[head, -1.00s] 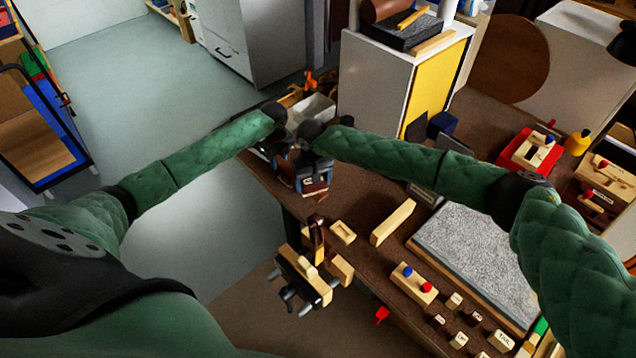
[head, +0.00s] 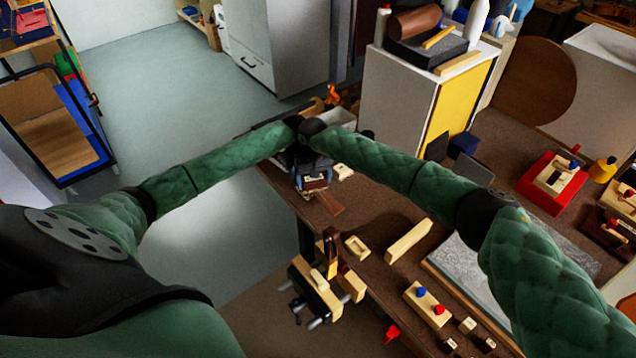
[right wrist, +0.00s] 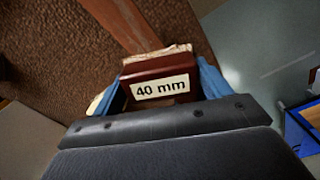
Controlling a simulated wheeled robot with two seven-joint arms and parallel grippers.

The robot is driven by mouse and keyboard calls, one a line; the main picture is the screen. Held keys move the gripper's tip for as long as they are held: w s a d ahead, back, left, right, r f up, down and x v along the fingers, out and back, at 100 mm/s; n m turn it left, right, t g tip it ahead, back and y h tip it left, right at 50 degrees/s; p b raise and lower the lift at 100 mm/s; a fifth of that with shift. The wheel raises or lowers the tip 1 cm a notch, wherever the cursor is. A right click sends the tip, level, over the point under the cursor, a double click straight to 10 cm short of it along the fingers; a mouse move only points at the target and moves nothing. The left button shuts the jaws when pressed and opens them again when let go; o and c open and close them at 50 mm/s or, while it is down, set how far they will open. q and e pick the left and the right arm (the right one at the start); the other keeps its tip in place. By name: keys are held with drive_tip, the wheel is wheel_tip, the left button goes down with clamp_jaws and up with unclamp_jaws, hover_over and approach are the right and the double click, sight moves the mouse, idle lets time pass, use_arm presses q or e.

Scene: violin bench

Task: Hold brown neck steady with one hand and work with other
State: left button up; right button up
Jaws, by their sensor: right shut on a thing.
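My right gripper (head: 313,180) is over the far left part of the bench. In the right wrist view its blue fingers (right wrist: 160,82) are shut on a dark red-brown block (right wrist: 162,88) labelled "40 mm". A long brown bar, apparently the brown neck (right wrist: 122,22), runs out beyond the block; it also shows in the head view (head: 329,203). I cannot tell whether block and bar are joined. My left arm reaches to the same spot; its gripper is mostly hidden behind the wrists, and its jaws cannot be made out.
A wooden vise (head: 318,284) with a dark brown upright piece stands at the bench's front edge. A small pale block (head: 357,247), a pale wooden bar (head: 408,240) and a block with blue and red knobs (head: 427,303) lie nearby. A white-and-yellow cabinet (head: 398,105) stands behind.

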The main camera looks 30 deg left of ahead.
sight(336, 207)
drive_tip(key=shift+a, duration=0.25)
drive_tip(key=shift+w+d, duration=0.1)
drive_tip(key=shift+d, duration=0.1)
drive_tip(key=shift+s+d, duration=0.7)
drive_tip(key=shift+d, duration=1)
drive_tip(key=shift+s+d, duration=0.7)
drive_tip(key=shift+d, duration=1.05)
drive_tip(key=shift+s+d, duration=0.7)
drive_tip(key=shift+d, duration=1)
wheel_tip(336, 207, up, 8)
drive_tip(key=shift+r, duration=0.2)
use_arm(q)
drive_tip(key=shift+f, duration=0.2)
use_arm(e)
drive_tip(key=shift+r, duration=0.2)
use_arm(q)
drive_tip(key=o, duration=1.2)
drive_tip(key=shift+r, duration=0.15)
